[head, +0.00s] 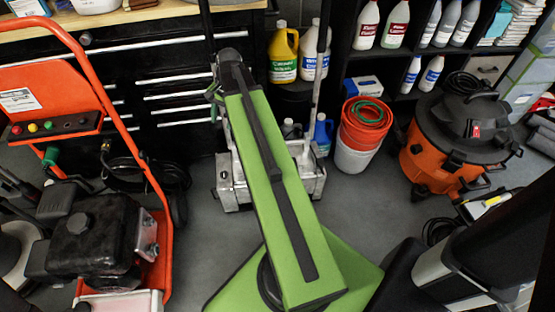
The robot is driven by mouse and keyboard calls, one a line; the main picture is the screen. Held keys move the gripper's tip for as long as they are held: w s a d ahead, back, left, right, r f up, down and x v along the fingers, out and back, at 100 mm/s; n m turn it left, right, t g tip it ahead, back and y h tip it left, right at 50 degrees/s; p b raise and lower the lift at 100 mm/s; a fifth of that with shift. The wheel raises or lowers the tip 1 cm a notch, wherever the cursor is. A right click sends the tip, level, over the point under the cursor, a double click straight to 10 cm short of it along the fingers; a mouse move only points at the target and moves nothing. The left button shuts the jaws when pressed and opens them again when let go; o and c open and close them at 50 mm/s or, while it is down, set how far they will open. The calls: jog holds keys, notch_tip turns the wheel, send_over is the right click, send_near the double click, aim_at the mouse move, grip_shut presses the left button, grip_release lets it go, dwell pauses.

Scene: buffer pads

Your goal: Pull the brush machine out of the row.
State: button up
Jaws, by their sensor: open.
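The machine I take for the brush machine has a low silver-grey base (235,192) on the floor at the centre of the head view. Two dark uprights rise from it and run out of the top of the picture. My green arm crosses in front of it and hides the middle of the base. My gripper (216,82) is at the far end of the arm, near the left upright. It is open; I cannot tell whether it touches the upright or is around it.
An orange engine-driven machine (70,92) stands left, an orange and black vacuum (455,145) right. A red bucket (364,128) sits in a white one right of the base. Black drawers (180,70) and bottle shelves are behind. Grey floor (365,205) is bare right of my arm.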

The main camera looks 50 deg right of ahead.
jog(key=s+d+f+m+t+b, duration=0.2)
jog(key=s+d+f+m+b, duration=0.4)
jog(key=d+f+b, duration=0.45)
jog(key=s+d+f+m+t+b, duration=0.1)
jog(key=s+d+f+m+b, duration=0.6)
jog(key=d, duration=0.7)
jog(key=shift+n, duration=0.5)
jog(key=b+x, duration=0.4)
jog(key=x, duration=0.2)
jog(key=w+b+x, duration=0.1)
jog(key=b+x, duration=0.4)
jog(key=x, duration=0.2)
jog(key=shift+w+r, duration=0.1)
jog(key=shift+w, duration=0.05)
jog(key=shift+r, duration=0.1)
grip_shut()
